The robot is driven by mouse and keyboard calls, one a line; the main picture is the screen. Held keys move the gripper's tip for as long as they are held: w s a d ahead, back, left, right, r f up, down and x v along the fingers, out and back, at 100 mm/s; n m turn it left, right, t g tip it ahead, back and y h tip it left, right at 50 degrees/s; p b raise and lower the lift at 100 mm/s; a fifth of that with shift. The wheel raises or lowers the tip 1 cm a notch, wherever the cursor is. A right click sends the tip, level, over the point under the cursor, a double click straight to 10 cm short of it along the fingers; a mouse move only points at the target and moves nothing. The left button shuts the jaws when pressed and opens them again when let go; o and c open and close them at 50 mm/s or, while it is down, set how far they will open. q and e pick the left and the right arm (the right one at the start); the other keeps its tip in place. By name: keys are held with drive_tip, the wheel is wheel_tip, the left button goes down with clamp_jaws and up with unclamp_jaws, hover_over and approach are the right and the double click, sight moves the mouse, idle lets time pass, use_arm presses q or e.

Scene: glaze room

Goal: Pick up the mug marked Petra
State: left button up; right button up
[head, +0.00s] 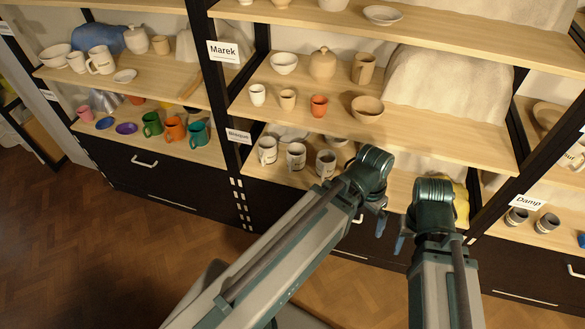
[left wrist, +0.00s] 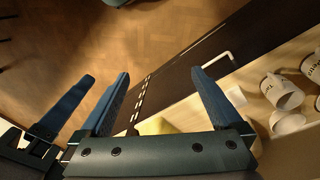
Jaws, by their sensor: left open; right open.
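Three pale mugs with dark writing stand on the lower middle shelf in the head view: a left one (head: 267,151), a middle one (head: 296,156) and a right one (head: 325,162).
Another marked mug (head: 101,61) stands on the upper left shelf, with coloured mugs (head: 174,128) below. Small cups and bowls (head: 367,108) fill the shelf above. Grey mugs (head: 546,222) stand at right. Dark uprights (head: 232,160) divide the shelves. The wooden floor (head: 90,240) is open at left.

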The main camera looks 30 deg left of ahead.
use_arm(q)
drive_tip(key=w+a+f+t+h+b, duration=0.35)
drive_tip(key=w+f+b, duration=0.25)
drive_tip(key=f+b, duration=0.5)
drive_tip(key=n+t+y+b, duration=0.3)
drive_tip(key=t+b, duration=1.1)
drive_tip(key=b, duration=1.6)
approach(295, 158)
drive_tip(key=f, duration=0.1)
drive_tip(key=a+f, duration=0.1)
drive_tip(key=f, duration=0.1)
drive_tip(key=s+a+f, duration=0.1)
drive_tip(key=shift+a+f, duration=0.1)
drive_tip(key=shift+f, duration=0.25)
drive_tip(key=w, duration=0.5)
drive_tip(key=w+d, duration=0.1)
drive_tip(key=w, duration=0.2)
drive_tip(key=shift+w, duration=0.35)
drive_tip(key=shift+r, duration=0.1)
drive_tip(key=w, duration=0.5)
drive_tip(key=shift+w+d+r, duration=0.1)
drive_tip(key=shift+d+r, duration=0.1)
drive_tip(key=shift+d, duration=0.15)
drive_tip(key=c, duration=1.3)
